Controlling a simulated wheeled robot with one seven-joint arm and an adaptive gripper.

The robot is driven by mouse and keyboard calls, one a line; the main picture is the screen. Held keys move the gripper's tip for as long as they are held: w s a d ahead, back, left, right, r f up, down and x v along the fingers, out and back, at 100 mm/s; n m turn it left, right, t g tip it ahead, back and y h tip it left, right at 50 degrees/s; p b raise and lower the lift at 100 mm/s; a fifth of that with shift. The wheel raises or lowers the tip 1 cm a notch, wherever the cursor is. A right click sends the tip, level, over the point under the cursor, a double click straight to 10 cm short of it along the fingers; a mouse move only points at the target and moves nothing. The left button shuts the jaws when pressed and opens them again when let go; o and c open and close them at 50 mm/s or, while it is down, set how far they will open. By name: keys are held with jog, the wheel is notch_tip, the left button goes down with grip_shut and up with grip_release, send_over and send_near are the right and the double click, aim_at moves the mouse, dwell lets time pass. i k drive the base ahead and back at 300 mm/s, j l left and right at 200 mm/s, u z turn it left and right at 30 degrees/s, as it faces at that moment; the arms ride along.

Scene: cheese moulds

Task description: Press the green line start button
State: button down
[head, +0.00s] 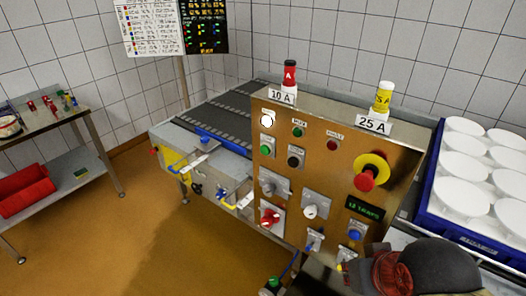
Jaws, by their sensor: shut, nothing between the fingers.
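The control panel (312,188) is a brown metal box face in the middle of the head view. A green push button (266,149) sits at its upper left, below a lit white lamp (266,121). A black button (295,157) is to its right, and a small green lamp (299,129) is above that. The labels are too small to read. The green button is unobstructed and nothing touches it. A dark rounded part of my arm with a red ring shows at the lower right, in front of the panel's lower right corner. My gripper's fingers cannot be made out.
A red emergency stop on a yellow disc (368,173) is at the panel's right. Red (289,80) and yellow (383,97) cylinders stand on top. A blue crate of white moulds (427,207) is at right, a conveyor (218,118) behind. Floor (125,230) is clear at left.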

aim_at(264, 149)
jog(key=j+z, duration=0.1)
jog(key=z, duration=0.35)
jog(key=k+j+z, duration=0.25)
jog(key=j, duration=0.15)
jog(key=k+j+z, duration=0.1)
jog(key=j+z, duration=0.15)
jog(key=k+j+z, duration=0.2)
jog(key=j, duration=0.2)
jog(key=k+j, duration=0.5)
jog(key=j+z, duration=0.05)
jog(key=j, duration=0.05)
